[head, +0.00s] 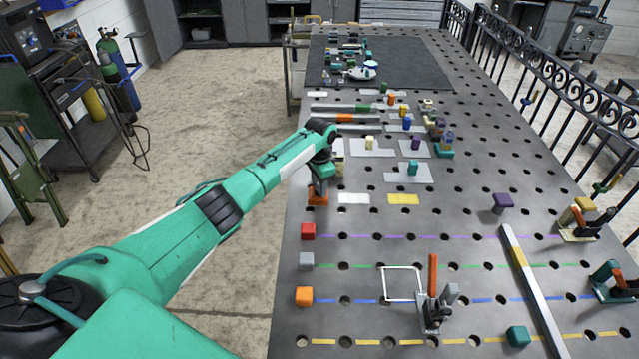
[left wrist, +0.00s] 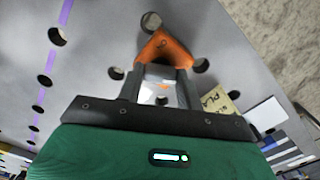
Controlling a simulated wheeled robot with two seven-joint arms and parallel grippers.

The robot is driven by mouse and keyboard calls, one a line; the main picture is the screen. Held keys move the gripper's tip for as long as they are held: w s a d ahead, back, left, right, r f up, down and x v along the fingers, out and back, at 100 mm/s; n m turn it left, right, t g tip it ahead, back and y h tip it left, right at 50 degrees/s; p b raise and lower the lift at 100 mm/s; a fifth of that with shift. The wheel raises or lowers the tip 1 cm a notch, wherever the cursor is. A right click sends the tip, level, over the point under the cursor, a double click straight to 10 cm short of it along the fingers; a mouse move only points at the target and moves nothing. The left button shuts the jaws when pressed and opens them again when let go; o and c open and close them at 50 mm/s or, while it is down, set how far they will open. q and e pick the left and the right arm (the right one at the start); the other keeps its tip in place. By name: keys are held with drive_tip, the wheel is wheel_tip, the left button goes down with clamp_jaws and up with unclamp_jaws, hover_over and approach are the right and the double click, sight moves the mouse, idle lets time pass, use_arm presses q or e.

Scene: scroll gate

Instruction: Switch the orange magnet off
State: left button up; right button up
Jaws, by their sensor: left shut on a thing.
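The orange magnet (head: 317,200) lies near the left edge of the perforated metal table, just above the red block. In the left wrist view, the orange magnet (left wrist: 166,47) shows as an orange wedge-shaped body beyond my fingertips. My left gripper (head: 319,187) reaches down onto it from above. In the left wrist view, my left gripper (left wrist: 160,85) is shut on a pale grey part of the magnet, with an orange mark on it, between the two dark fingers. The fingers hide part of the magnet. My right gripper is not in view.
A red block (head: 308,231), a grey block (head: 306,260) and an orange block (head: 304,296) stand along the table's left edge. White (head: 354,199) and yellow (head: 403,200) plates lie to the magnet's right. A clamp with an orange handle (head: 433,275) stands farther down.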

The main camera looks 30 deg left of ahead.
use_arm(q)
drive_tip(key=m, duration=0.4)
drive_tip(key=shift+r+m, duration=0.1)
drive_tip(key=shift+m, duration=0.7)
drive_tip(key=o, duration=1)
wheel_tip(320, 180, up, 14)
drive_tip(key=b, duration=0.3)
drive_tip(key=shift+f, duration=0.2)
